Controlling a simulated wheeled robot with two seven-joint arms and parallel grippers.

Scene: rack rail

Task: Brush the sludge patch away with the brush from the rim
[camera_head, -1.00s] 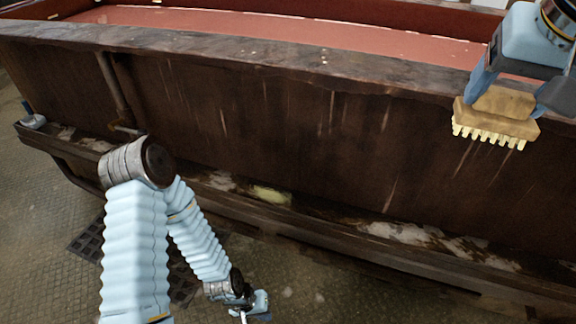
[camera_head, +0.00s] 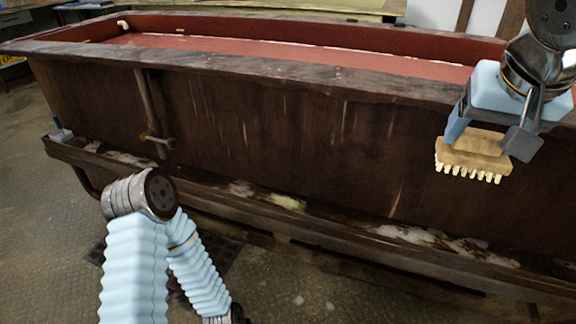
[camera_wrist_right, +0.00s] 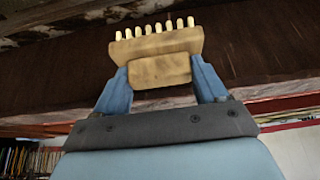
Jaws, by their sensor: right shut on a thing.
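The brush (camera_head: 478,150) has a tan wooden body and pale bristles pointing down in the head view. My right gripper (camera_head: 488,138) is shut on its block, with a finger on each side. The brush hangs in front of the tank's dark wall, below the rim (camera_head: 300,82), and looks clear of the ledge. In the right wrist view the brush (camera_wrist_right: 155,45) sits between the fingertips. A pale yellow-green patch (camera_head: 286,201), seemingly the sludge, lies on the ledge at the wall's foot, left of and below the brush. My left gripper is out of view.
The tank holds a reddish surface (camera_head: 300,54). Whitish patches (camera_head: 405,234) lie along the ledge (camera_head: 340,240). A pipe with a valve (camera_head: 150,110) runs down the wall at left. A small blue-handled thing (camera_head: 60,132) stands at the ledge's left end.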

